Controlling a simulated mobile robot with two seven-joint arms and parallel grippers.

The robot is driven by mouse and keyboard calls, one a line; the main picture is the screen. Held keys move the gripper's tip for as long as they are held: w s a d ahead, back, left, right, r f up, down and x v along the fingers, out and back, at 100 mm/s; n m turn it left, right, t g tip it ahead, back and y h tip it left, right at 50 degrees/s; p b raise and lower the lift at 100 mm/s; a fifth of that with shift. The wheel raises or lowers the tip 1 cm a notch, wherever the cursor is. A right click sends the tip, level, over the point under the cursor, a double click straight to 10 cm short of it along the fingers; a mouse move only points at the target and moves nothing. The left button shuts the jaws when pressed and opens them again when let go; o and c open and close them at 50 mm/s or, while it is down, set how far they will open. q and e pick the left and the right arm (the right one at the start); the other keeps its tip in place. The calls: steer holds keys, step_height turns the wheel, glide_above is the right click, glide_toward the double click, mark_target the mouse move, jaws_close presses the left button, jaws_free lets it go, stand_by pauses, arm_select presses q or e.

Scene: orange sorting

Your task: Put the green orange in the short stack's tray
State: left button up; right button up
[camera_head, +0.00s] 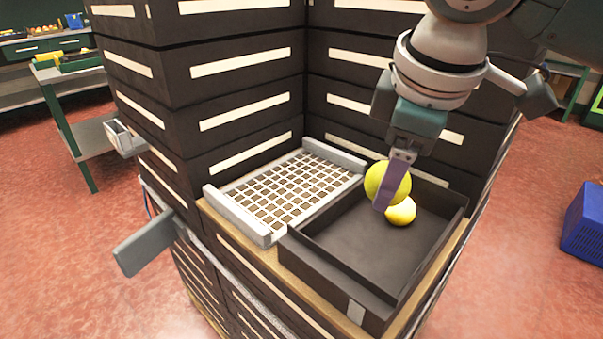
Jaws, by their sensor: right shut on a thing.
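The green orange (375,179), yellow-green in colour, is between the fingers of my right gripper (384,200), which is shut on it. One purple finger covers part of its front. It is over the back part of an open black tray (345,276) on top of the short stack. A yellower orange (402,212) shows just below and in front of it, within the tray's outline. I cannot tell whether the two oranges touch. My left gripper is not in view.
A white grid rack (262,236) lies left of the tray. Tall stacks of black trays (240,75) rise behind and to the left. Grey brackets (150,245) stick out at the left. A blue crate (585,225) stands on the floor at right. The tray's front part is clear.

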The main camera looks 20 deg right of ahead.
step_height(320, 180, down, 9)
steer(key=shift+r+b, duration=0.1)
steer(key=shift+b, duration=0.65)
step_height(320, 180, down, 4)
steer(key=shift+r+b, duration=0.15)
steer(key=shift+b, duration=0.35)
steer(key=shift+f, duration=0.3)
steer(key=shift+f, duration=0.1)
steer(key=o, duration=1.4)
